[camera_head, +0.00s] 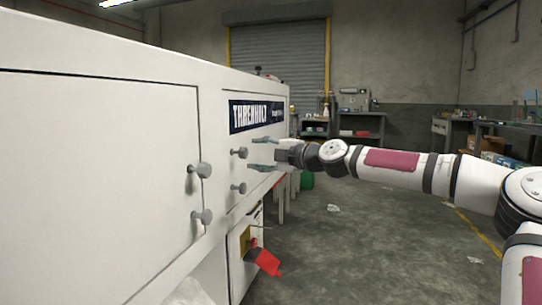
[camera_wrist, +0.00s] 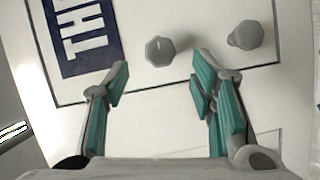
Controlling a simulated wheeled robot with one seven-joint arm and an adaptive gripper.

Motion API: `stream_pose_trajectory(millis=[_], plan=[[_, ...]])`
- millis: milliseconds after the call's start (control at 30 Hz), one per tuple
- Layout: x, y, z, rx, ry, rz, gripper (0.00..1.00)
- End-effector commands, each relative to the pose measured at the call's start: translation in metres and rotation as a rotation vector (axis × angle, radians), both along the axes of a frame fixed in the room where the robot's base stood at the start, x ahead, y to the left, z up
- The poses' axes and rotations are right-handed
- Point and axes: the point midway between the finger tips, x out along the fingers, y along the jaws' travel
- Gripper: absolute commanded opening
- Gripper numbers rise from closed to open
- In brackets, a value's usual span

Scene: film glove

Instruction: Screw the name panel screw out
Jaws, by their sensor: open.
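The name panel (camera_head: 220,172) is a white outlined panel on the side of a white cabinet, with a dark blue sign (camera_head: 257,115) lettered in white at its top. Two grey knob-headed screws stand out below the sign: an upper one (camera_head: 240,153) and a lower one (camera_head: 239,188). My gripper (camera_head: 264,153) is open and empty, level with the upper screw and apart from it. In the wrist view the upper screw (camera_wrist: 160,51) shows ahead, between the teal-padded fingers (camera_wrist: 160,75). The lower screw (camera_wrist: 246,35) is outside the right finger.
A larger door (camera_head: 95,170) at left carries two similar knobs (camera_head: 200,170). A red handle (camera_head: 264,260) sticks out low on the cabinet. Workbenches (camera_head: 355,125) stand at the back. The floor (camera_head: 370,240) right of the cabinet is mostly open.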

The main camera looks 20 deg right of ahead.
Motion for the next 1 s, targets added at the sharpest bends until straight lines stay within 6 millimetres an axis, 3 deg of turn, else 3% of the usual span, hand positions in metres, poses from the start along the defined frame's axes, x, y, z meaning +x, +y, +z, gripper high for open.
stream_pose_trajectory(millis=[100,333,867,1000], plan=[[-0.018,-0.012,0.002,-0.001,-0.001,-0.002,0.51],[-0.038,-0.024,0.004,-0.001,-0.001,-0.001,0.51],[-0.042,-0.025,0.004,-0.001,-0.001,0.001,0.51],[-0.043,-0.006,-0.008,-0.015,0.044,0.029,0.51]])
